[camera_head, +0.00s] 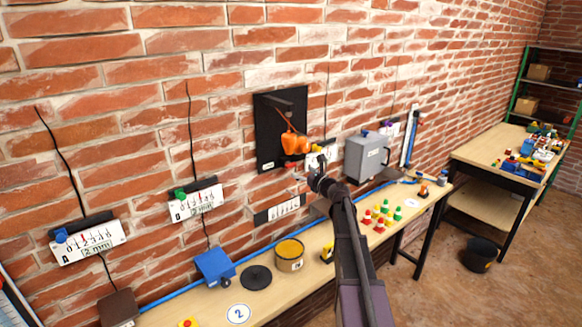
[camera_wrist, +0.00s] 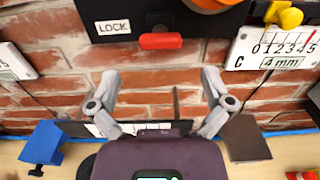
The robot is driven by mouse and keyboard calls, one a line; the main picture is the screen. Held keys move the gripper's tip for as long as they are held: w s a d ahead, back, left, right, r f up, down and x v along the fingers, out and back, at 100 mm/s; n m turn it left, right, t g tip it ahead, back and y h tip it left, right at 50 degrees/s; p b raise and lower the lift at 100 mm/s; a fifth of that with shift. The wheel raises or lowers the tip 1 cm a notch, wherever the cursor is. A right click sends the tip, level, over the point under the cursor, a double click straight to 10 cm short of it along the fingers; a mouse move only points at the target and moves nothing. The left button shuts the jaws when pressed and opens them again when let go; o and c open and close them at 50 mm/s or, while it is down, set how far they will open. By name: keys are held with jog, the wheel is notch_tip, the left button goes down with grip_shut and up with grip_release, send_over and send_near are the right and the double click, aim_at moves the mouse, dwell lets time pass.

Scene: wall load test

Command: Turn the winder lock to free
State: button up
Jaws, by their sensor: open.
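The winder is an orange piece (camera_head: 295,140) on a black wall board (camera_head: 267,150); its lower part also shows at the top of the wrist view (camera_wrist: 212,4). Below it, a red bar (camera_wrist: 160,41) lies level on the board's lower edge, right of a white label reading LOCK (camera_wrist: 114,27). No label reading free can be seen. My gripper (camera_wrist: 160,78) is open and empty, its fingers spread below the red bar and apart from it. In the head view my gripper (camera_head: 313,176) is near the board's lower right corner.
A crack gauge marked C, 4 mm (camera_wrist: 272,48), with a yellow knob, is on the wall right of the board. A grey box (camera_head: 367,157) hangs further right.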

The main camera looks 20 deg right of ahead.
aim_at(293, 166)
jog(key=shift+x, duration=3.35)
jog(key=c, duration=1.1)
